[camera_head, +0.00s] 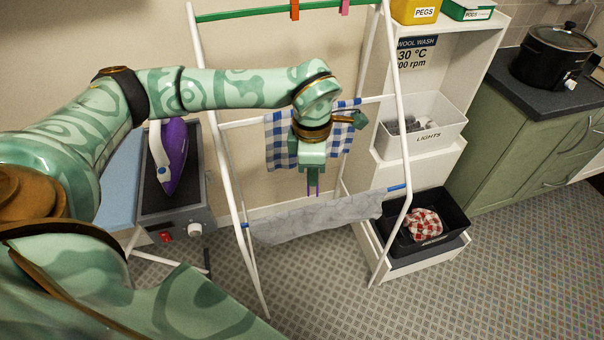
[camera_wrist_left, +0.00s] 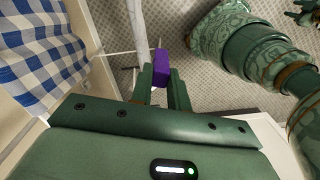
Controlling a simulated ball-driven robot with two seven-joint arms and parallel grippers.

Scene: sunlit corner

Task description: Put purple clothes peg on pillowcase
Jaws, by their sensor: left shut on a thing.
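My left gripper (camera_head: 313,174) is shut on the purple clothes peg (camera_head: 313,189). The peg also shows between the two fingers in the left wrist view (camera_wrist_left: 161,62). In the head view it points down, in front of the drying rack. A pale grey marbled cloth (camera_head: 315,218), which looks like the pillowcase, hangs over the rack's lower rail. It appears below the peg in the head view, with a visible gap between them. I cannot tell the depth between peg and cloth.
A white drying rack (camera_head: 237,190) carries a blue checked cloth (camera_head: 280,141) behind my gripper. Orange (camera_head: 294,9) and pink (camera_head: 345,6) pegs sit on the top rail. A purple iron (camera_head: 172,155) stands left. Shelves hold a white bin (camera_head: 437,137) and a black bin (camera_head: 449,236).

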